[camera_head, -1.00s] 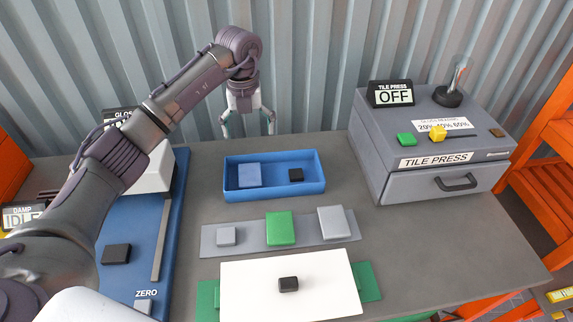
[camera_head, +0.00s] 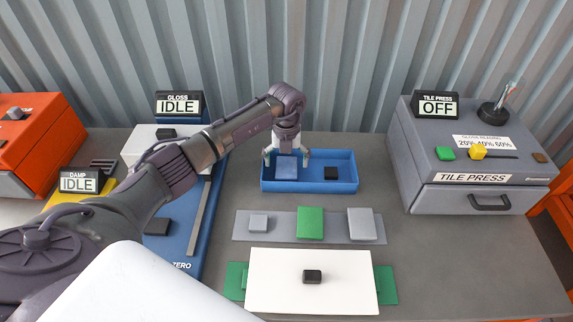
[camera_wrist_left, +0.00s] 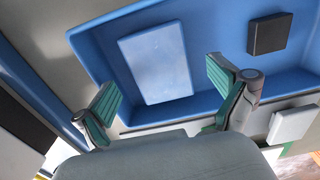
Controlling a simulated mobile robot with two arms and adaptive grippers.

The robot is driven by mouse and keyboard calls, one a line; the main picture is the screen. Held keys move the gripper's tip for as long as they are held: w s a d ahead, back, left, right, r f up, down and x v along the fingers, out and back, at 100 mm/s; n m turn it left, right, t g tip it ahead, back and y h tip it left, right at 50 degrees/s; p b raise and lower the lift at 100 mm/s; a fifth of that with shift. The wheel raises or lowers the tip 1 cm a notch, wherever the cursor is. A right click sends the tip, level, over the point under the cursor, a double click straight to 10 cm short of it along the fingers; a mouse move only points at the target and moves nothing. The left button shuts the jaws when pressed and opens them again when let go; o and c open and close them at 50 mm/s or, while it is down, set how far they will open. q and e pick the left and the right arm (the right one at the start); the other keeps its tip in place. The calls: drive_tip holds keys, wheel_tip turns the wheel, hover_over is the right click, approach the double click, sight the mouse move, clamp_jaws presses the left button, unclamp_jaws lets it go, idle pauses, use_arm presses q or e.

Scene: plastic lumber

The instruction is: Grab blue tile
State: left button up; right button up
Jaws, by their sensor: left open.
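The blue tile (camera_head: 286,170) lies flat in the left part of a blue tray (camera_head: 333,187) on the table. It also shows in the left wrist view (camera_wrist_left: 155,62) as a pale blue square on the tray floor. My left gripper (camera_head: 286,157) is open above the tile, with one finger to each side of it in the head view. In the left wrist view its green-padded fingers (camera_wrist_left: 168,98) are wide apart and hold nothing. A small black block (camera_head: 331,173) lies in the right part of the tray. My right gripper is not seen.
A grey strip with a small grey block (camera_head: 259,223), a green tile (camera_head: 310,223) and a grey tile (camera_head: 361,224) lies in front of the tray. A white board (camera_head: 345,290) is nearer. The tile press (camera_head: 463,201) stands right, the gloss device (camera_head: 148,137) left.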

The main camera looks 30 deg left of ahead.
use_arm(q)
drive_tip(key=shift+f, duration=0.55)
drive_tip(key=c, duration=1.4)
drive_tip(key=shift+c, duration=0.8)
drive_tip(key=shift+r, duration=0.1)
